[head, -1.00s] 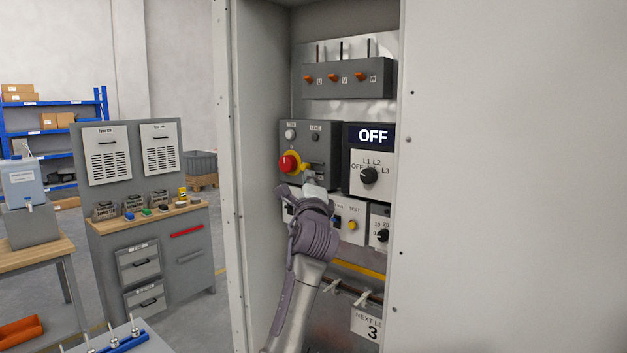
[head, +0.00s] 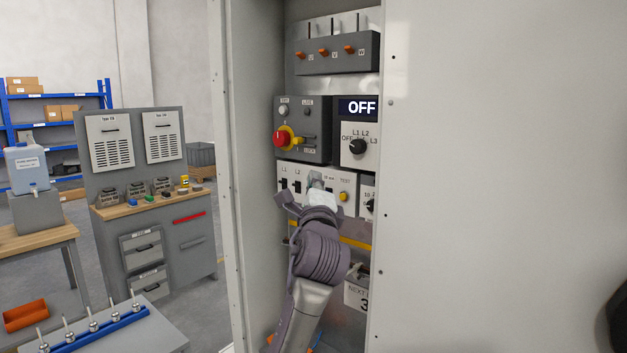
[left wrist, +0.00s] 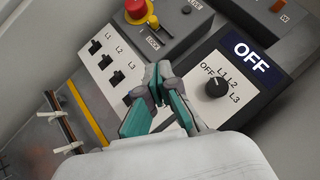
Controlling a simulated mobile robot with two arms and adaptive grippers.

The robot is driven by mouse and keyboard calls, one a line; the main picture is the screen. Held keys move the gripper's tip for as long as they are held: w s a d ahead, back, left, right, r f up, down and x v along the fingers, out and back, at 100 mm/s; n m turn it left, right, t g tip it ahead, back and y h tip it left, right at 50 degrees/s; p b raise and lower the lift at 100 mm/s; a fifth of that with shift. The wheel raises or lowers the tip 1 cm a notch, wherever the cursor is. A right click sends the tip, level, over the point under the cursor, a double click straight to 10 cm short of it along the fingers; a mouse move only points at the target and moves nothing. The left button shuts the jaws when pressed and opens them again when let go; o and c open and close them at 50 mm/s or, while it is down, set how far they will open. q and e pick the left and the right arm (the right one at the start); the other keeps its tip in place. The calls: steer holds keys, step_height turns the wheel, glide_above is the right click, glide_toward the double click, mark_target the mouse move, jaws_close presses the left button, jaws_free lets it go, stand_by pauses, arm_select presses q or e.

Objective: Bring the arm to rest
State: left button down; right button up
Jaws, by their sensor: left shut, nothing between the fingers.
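My left arm reaches into the open grey cabinet. In the head view the left gripper (head: 317,182) is in front of the white switch panel (head: 289,171), below the red knob on its yellow base (head: 282,138). In the left wrist view the gripper's teal-padded fingers (left wrist: 157,78) are together with nothing between them. Beyond them are the L1, L2, L3 switches (left wrist: 105,62) and the selector dial (left wrist: 215,87) with its OFF display (left wrist: 250,52). The wrist hides part of the lower panel. My right gripper is not in view.
The cabinet's left wall (head: 255,180) and the wide grey panel at right (head: 500,150) flank the arm closely. A row of three orange-tipped levers (head: 323,52) is above. A workbench (head: 155,205) and a table with a blue rack (head: 100,333) stand left, outside.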

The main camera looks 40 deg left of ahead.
arm_select(q)
steer(key=shift+a+f, duration=0.1)
steer(key=shift+a, duration=0.1)
steer(key=shift+d, duration=0.1)
steer(key=shift+f, duration=0.1)
